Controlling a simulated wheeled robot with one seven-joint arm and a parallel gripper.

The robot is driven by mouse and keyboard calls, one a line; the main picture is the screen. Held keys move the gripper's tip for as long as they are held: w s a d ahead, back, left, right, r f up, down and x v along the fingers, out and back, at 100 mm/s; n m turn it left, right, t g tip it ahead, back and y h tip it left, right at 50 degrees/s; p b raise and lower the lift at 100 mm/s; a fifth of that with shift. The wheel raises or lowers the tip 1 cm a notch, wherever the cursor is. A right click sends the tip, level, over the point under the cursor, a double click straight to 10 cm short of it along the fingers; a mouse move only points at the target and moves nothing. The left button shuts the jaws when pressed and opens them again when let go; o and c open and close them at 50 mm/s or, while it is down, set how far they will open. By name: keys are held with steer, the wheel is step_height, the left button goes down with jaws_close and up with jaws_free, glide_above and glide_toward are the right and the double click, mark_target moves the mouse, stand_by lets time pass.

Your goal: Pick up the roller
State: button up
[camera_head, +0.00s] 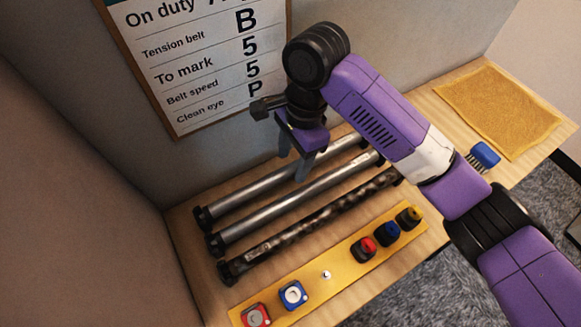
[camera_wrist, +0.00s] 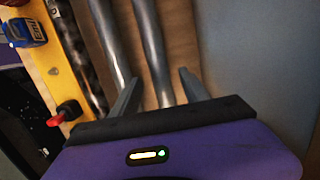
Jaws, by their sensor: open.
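Three long rollers with black end caps lie side by side on the wooden bench: a plain metal back roller (camera_head: 250,191), a plain metal middle roller (camera_head: 268,215) and a dark-blotched front roller (camera_head: 310,225). My gripper (camera_head: 293,167) is open and points down over the back and middle rollers, hiding part of them. In the wrist view, the back roller (camera_wrist: 153,45) runs between the open fingers (camera_wrist: 158,92). The middle roller (camera_wrist: 112,45) passes by the left finger, and the blotched roller (camera_wrist: 86,62) lies further left. The height above the rollers is hard to judge.
A yellow strip (camera_head: 345,270) in front of the rollers carries several small coloured controls. A blue brush (camera_head: 484,155) and a yellow mat (camera_head: 500,108) lie at the right. A notice board (camera_head: 200,60) hangs on the wall close behind my gripper. A grey wall (camera_head: 80,200) bounds the left.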

steer(key=shift+s+a+f, duration=0.1)
steer(key=shift+a+f, duration=0.05)
steer(key=shift+f, duration=1)
jaws_close()
steer(key=shift+r, duration=0.1)
stand_by(0.4)
